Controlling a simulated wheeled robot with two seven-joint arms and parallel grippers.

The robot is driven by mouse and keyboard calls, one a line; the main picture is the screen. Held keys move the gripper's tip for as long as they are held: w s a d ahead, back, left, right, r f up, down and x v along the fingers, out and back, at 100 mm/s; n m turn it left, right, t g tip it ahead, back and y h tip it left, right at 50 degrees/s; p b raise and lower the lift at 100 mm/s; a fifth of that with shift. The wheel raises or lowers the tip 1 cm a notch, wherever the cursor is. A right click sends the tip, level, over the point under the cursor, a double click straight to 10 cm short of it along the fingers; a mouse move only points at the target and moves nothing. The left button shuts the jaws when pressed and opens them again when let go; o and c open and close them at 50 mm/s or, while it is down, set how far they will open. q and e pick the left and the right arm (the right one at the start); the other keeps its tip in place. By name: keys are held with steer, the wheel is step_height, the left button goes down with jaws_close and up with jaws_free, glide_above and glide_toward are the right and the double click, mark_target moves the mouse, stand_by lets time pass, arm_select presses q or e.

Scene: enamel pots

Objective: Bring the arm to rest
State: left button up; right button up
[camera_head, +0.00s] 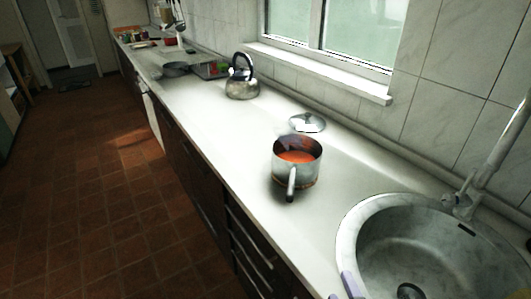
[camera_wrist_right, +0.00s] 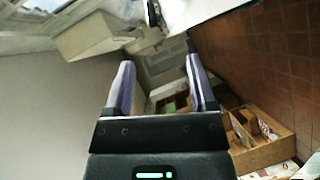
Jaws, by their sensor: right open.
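My right gripper (camera_head: 350,286) shows only as a pale lavender finger at the bottom edge of the head view, by the counter's front edge near the sink. In the right wrist view its two lavender fingers (camera_wrist_right: 161,75) stand apart with nothing between them. The rest of the right arm is out of the head view. My left gripper is in neither view. A metal pot (camera_head: 297,163) with orange-red contents stands upright on the counter, its handle toward the front. A lid (camera_head: 307,122) lies behind it, apart from it.
The round sink (camera_head: 352,226) with its tap (camera_head: 462,203) is at the right. A kettle (camera_head: 242,80) stands farther along the counter, with a dark pan (camera_head: 176,69) beyond. The counter between kettle and pot is clear. A wooden box (camera_wrist_right: 262,150) shows in the wrist view.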

steer(key=s+d+f+m+g, duration=0.2)
steer(key=s+f+m+g, duration=0.5)
steer(key=s+m+g, duration=0.6)
step_height(320, 180, down, 17)
steer(key=s, duration=0.1)
steer(key=s+d+f+g+h, duration=0.1)
steer(key=s+d+f+g, duration=0.1)
steer(key=s+f, duration=1)
steer(key=shift+s+d+f+b, duration=0.15)
steer(key=shift+s+d+b, duration=0.3)
steer(key=shift+d, duration=0.1)
